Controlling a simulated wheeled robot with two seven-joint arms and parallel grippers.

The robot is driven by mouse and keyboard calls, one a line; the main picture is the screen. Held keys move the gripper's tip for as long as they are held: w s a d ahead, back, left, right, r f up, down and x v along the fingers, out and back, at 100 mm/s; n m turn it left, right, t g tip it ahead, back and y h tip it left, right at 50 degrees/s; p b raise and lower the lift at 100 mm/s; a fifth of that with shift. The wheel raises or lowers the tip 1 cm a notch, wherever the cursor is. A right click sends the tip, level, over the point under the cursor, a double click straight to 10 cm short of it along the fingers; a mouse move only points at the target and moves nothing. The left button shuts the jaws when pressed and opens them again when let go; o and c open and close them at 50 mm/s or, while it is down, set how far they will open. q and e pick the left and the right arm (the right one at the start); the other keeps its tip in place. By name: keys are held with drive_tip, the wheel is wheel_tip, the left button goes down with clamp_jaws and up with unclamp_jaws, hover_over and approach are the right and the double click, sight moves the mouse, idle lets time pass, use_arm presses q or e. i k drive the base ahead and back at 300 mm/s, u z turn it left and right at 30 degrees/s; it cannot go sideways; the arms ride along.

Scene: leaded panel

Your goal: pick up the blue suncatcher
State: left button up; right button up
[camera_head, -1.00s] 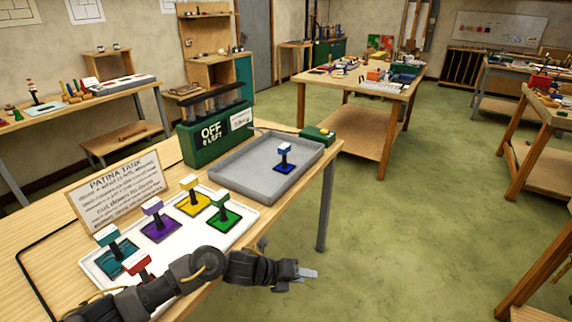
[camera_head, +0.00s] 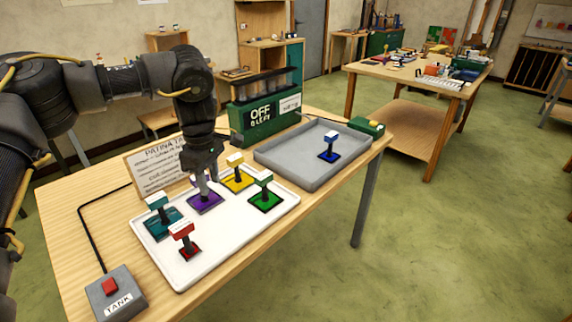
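The blue suncatcher (camera_head: 329,157) lies in the grey tray (camera_head: 272,165) at the right of the bench, its stem and white-topped knob upright. My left gripper (camera_head: 204,182) points down over the purple suncatcher (camera_head: 206,203) in the white tray (camera_head: 207,256), well to the left of the blue one. It hides the purple piece's knob, and I cannot tell whether its fingers are open or closed around it. My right gripper is out of view.
Teal (camera_head: 161,224), red (camera_head: 188,249), yellow (camera_head: 238,181) and green (camera_head: 265,198) suncatchers stand in the white tray. A green OFF box (camera_head: 262,120) stands behind the grey tray. A TANK button box (camera_head: 116,295) is at the front left.

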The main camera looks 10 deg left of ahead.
sight(328, 155)
drive_tip(key=u, duration=0.15)
drive_tip(key=i, duration=0.85)
drive_tip(key=z, duration=0.55)
drive_tip(key=i, duration=0.6)
drive_tip(key=z, duration=0.45)
